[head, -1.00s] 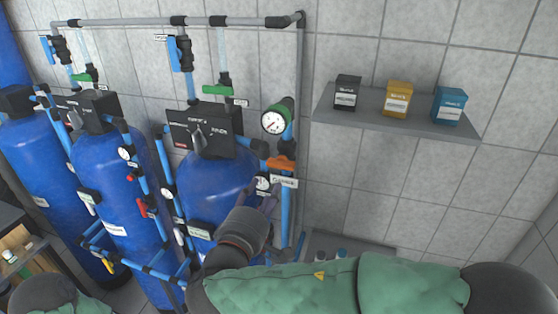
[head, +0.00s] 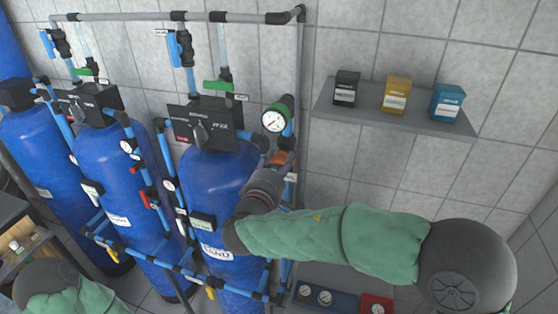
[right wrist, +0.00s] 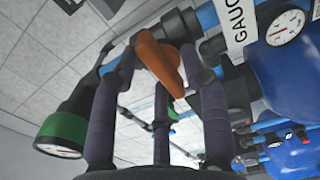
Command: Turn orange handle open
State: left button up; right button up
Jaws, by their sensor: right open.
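The orange handle (head: 278,158) sits on the blue pipe just below the green-rimmed gauge (head: 274,121), partly hidden by my right gripper. In the right wrist view the orange handle (right wrist: 160,62) lies between the spread purple-grey fingers of my right gripper (right wrist: 160,60), near their tips. The gripper is open, with fingers on either side of the handle; I cannot tell if any finger touches it. In the head view my right gripper (head: 281,162) is at the handle. My left arm shows at the lower left, but its gripper is out of view.
Blue tanks (head: 219,180) with black valve heads and blue pipes stand left of the handle. A grey shelf (head: 390,124) with three small boxes is on the wall at right. A white label (right wrist: 236,25) is beside the handle. The tiled wall below the shelf is clear.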

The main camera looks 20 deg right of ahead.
grip_shut()
